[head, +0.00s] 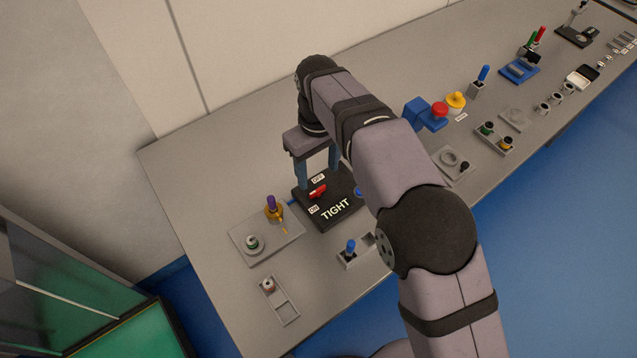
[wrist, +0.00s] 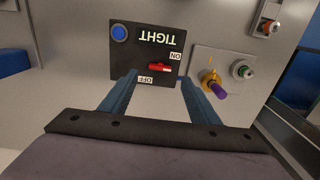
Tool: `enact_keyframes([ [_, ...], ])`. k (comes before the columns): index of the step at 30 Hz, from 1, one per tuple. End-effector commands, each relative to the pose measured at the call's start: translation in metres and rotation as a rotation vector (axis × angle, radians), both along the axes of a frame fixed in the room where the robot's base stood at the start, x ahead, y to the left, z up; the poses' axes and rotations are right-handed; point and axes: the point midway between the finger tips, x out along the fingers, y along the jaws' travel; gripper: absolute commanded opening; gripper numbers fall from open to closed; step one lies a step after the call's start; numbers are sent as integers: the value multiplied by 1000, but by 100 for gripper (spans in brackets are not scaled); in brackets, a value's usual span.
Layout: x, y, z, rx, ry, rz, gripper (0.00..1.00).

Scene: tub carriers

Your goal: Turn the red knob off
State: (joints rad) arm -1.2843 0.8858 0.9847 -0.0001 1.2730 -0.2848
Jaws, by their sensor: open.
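The red knob (head: 317,191) sits on a black panel (head: 325,217) marked TIGHT, with an ON label near its lower left and an OFF label near its upper side. In the wrist view the red knob (wrist: 160,68) lies nearly crosswise between the ON label (wrist: 176,56) and the OFF label (wrist: 146,80). My gripper (head: 317,183) points down over the panel's far side, with its two blue fingers apart. In the wrist view my gripper (wrist: 159,76) is open and empty, its fingertips on either side of the knob's near side. I cannot tell whether they touch anything.
A grey plate (head: 278,251) with a purple-and-yellow valve (head: 273,207) and a round fitting stands left of the panel. A blue button (wrist: 119,33) is on the panel. A blue-handled lever (head: 350,247) stands in front. More fixtures line the table to the right.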

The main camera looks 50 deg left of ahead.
Motion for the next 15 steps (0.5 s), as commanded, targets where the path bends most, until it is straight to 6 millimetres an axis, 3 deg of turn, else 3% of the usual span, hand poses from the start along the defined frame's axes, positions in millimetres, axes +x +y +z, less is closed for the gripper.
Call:
enact_keyframes([
  [8, -1, 1, -7, -1, 0, 3, 56],
  [15, -1, 0, -35, -3, 1, 2, 56],
])
